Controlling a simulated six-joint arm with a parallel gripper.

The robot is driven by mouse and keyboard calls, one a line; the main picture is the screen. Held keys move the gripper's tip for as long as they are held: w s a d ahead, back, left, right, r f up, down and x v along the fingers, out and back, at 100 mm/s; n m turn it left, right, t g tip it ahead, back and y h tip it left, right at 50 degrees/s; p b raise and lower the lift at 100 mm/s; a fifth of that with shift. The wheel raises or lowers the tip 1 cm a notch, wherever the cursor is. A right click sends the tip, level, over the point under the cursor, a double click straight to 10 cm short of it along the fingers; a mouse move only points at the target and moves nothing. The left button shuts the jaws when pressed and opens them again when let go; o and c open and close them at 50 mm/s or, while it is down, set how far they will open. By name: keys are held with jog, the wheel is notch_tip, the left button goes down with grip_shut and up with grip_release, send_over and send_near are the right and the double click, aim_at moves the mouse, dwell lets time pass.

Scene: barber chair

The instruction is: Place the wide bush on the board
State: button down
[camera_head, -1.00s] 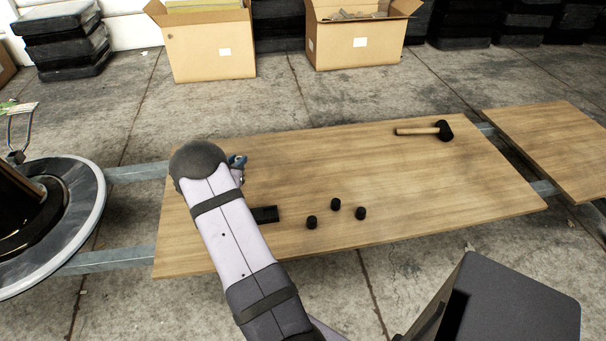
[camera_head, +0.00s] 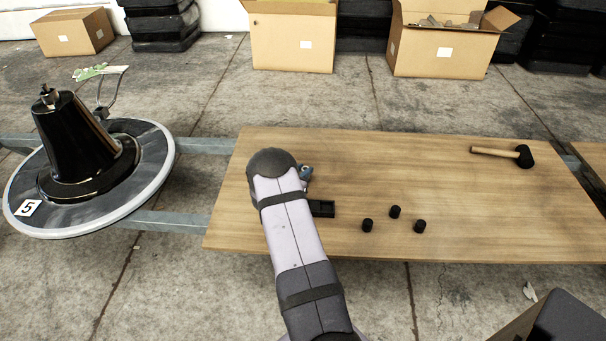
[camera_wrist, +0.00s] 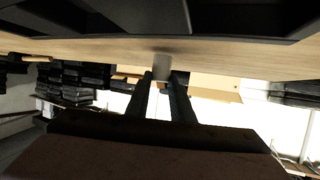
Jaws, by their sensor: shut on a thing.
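In the wrist view my gripper (camera_wrist: 161,82) has its two dark fingers closed around a small grey piece, apparently the wide bush (camera_wrist: 162,66). The bush is right by the wooden surface of the board, which fills a band across that view; I cannot tell whether they touch. In the head view the board (camera_head: 440,190) is a long, flat wooden top. My arm reaches over its left part and hides the fingers and the bush there.
A dark tray (camera_head: 321,208) lies just right of my arm. Three short black cylinders (camera_head: 395,212) stand nearby on the board. A mallet (camera_head: 505,153) lies at the far right. The board's middle is clear.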

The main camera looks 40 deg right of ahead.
jog(key=shift+f, duration=0.35)
jog(key=shift+f, duration=0.1)
jog(key=shift+f, duration=0.15)
jog(key=c, duration=1.5)
grip_release()
jog(key=shift+c, duration=0.2)
